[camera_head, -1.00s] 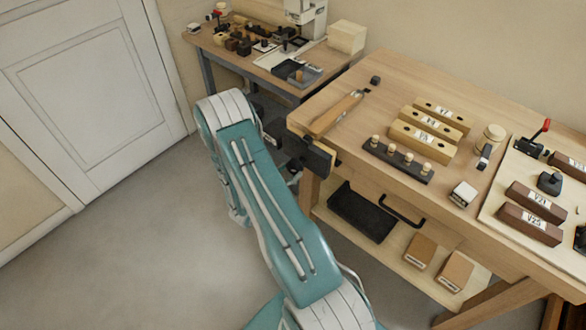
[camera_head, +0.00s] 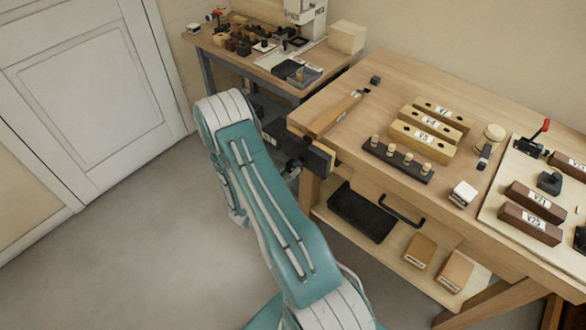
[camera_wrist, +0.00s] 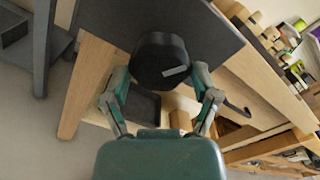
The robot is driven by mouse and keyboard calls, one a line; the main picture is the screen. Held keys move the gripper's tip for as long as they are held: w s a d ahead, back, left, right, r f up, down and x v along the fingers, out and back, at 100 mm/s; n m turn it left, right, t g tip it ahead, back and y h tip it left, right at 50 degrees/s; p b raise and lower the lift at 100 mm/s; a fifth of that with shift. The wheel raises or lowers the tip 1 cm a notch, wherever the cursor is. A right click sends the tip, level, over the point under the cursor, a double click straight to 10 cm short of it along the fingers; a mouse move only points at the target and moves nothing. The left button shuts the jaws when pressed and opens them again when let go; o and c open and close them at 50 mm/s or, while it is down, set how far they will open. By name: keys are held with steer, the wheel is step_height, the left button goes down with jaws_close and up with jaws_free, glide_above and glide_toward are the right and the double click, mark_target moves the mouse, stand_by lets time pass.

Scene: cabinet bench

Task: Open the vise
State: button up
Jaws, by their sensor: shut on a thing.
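The vise (camera_head: 318,158) is a dark block at the left front corner of the wooden bench. In the wrist view its dark flat jaw plate (camera_wrist: 205,25) fills the top, with a round black knob (camera_wrist: 158,62) in front of it. The knob has a pale mark on its face. My gripper (camera_wrist: 163,80) has its two teal fingers on either side of the knob and is shut on it. In the head view my arm reaches to the vise, and my gripper is mostly hidden beside it. I cannot tell the gap between the jaws.
The bench top (camera_head: 390,85) holds labelled wooden blocks (camera_head: 422,138), a dark peg rack (camera_head: 398,162) and a white board (camera_head: 492,205) with brown blocks. A black tray (camera_head: 362,212) sits on the lower shelf. A second bench (camera_head: 262,68) stands behind. Floor at left is clear.

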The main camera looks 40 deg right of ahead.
steer(key=shift+w+r, duration=0.1)
steer(key=shift+w, duration=0.2)
steer(key=o, duration=0.9)
steer(key=shift+s, duration=0.1)
steer(key=a, duration=0.7)
steer(key=shift+s, duration=0.4)
